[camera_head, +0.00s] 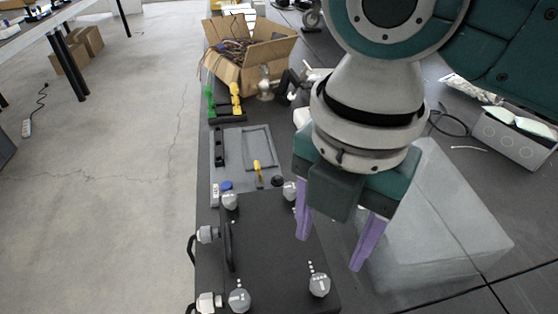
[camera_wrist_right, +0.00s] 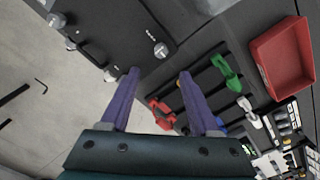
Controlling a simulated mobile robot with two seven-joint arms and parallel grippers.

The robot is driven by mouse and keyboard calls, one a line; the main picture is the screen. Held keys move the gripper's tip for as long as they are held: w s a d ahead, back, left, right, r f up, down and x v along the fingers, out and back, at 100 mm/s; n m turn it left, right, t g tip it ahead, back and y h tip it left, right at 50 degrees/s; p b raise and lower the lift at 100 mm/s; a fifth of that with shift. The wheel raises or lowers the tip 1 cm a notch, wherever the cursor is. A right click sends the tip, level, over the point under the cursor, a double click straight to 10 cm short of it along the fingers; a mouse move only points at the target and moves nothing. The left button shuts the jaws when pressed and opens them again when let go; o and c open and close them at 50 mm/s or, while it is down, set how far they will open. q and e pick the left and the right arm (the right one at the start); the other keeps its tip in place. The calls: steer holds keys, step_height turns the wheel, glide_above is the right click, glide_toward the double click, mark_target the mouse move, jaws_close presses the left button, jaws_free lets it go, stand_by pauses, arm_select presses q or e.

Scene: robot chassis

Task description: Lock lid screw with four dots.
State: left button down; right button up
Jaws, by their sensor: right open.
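The black lid (camera_head: 270,245) lies on the dark table, with grey knob-like screws at its corners. The near-right screw (camera_head: 319,285) has a row of several white dots beside it, which look like the four dots. The near-left screw (camera_head: 239,300) has fewer dots, and the far-left screw (camera_head: 230,201) has about one. The far-right screw (camera_head: 290,190) is close to my gripper. My right gripper (camera_head: 332,240) is open and empty, its purple fingers above the lid's right edge. In the wrist view, a dotted screw (camera_wrist_right: 160,50) shows on the lid (camera_wrist_right: 125,30) beyond the open fingers (camera_wrist_right: 159,74).
A grey tray (camera_head: 230,150) and an open cardboard box (camera_head: 245,50) of cables lie beyond the lid. A translucent block (camera_head: 430,225) stands right of my gripper. A red bin (camera_wrist_right: 282,58) and a green tool (camera_wrist_right: 227,74) show in the wrist view.

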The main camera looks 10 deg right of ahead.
mark_target(321, 281)
step_height(321, 281, down, 10)
steer(key=shift+d+f+b, duration=0.1)
steer(key=shift+b, duration=0.7)
jaws_close()
